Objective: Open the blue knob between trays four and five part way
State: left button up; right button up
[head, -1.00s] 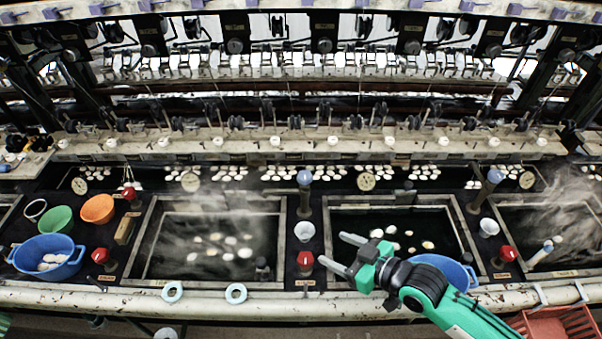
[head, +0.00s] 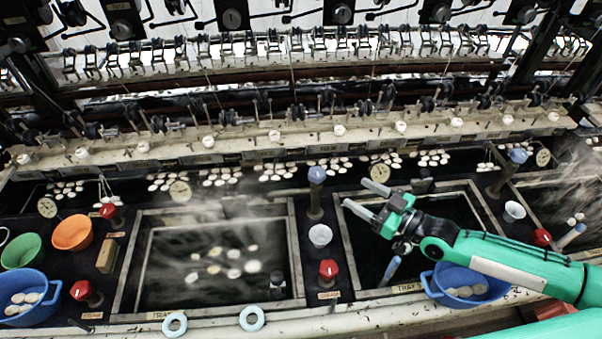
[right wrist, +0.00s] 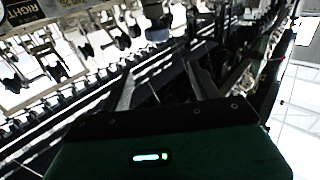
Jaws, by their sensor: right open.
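A blue knob (head: 317,175) stands upright on a dark post on the strip between the middle-left tray (head: 122,290) and the middle-right tray (head: 486,210). A second blue knob (head: 518,156) stands past the right end of the middle-right tray. I cannot read the tray numbers for sure. My right gripper (head: 360,194) is open and empty over the middle-right tray, right of the first knob and apart from it in the picture. Its spread fingers also show in the right wrist view (right wrist: 160,88), with no knob visible between them. My left gripper is not in view.
A red knob (head: 328,269) and a white cup (head: 320,235) sit on the same strip. A blue bowl (head: 436,284) of cocoons is below my right forearm. Green (head: 22,250) and orange (head: 72,232) bowls stand at left. Steam drifts over the trays.

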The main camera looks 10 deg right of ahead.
aim_at(310, 170)
jog(key=p+x, duration=0.1)
jog(key=x, duration=0.3)
jog(key=f+p+x, duration=0.1)
jog(key=x, duration=0.4)
jog(key=p+x, duration=0.1)
jog(key=x, duration=0.4)
jog(key=shift+w+f, duration=0.15)
jog(key=shift+f, duration=0.15)
jog(key=shift+w+a+f, duration=0.1)
jog(key=shift+w+a, duration=0.35)
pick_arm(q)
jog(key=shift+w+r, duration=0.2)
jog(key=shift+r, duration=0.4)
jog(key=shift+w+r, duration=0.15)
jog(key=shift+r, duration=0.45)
